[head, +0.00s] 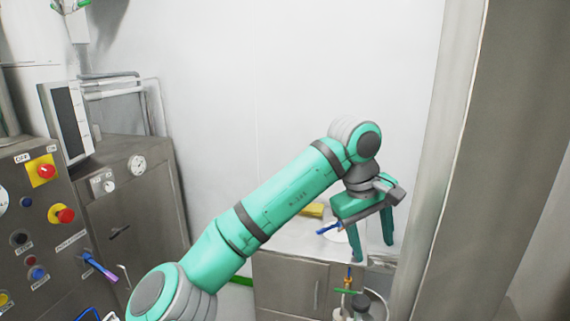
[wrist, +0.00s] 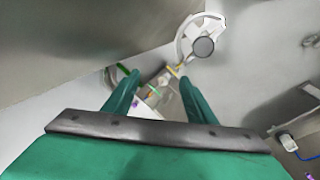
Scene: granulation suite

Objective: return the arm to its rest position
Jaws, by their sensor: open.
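My green arm reaches up and to the right across the head view. My gripper (head: 374,256) hangs at its end, pointing down, in front of the low grey cabinet and left of the broad metal post. In the wrist view my gripper (wrist: 157,82) shows two green fingers standing apart, with nothing held between them. Beyond the fingertips are small fittings and a round white-rimmed part with a grey centre (wrist: 203,46). How far these lie from the fingertips I cannot tell.
A control panel (head: 35,215) with red buttons stands at the left, beside a grey cabinet with gauges (head: 135,210). A low cabinet (head: 290,285) bears a yellow object (head: 313,210). The metal post (head: 455,150) is close right of my gripper. Open space lies before the white wall.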

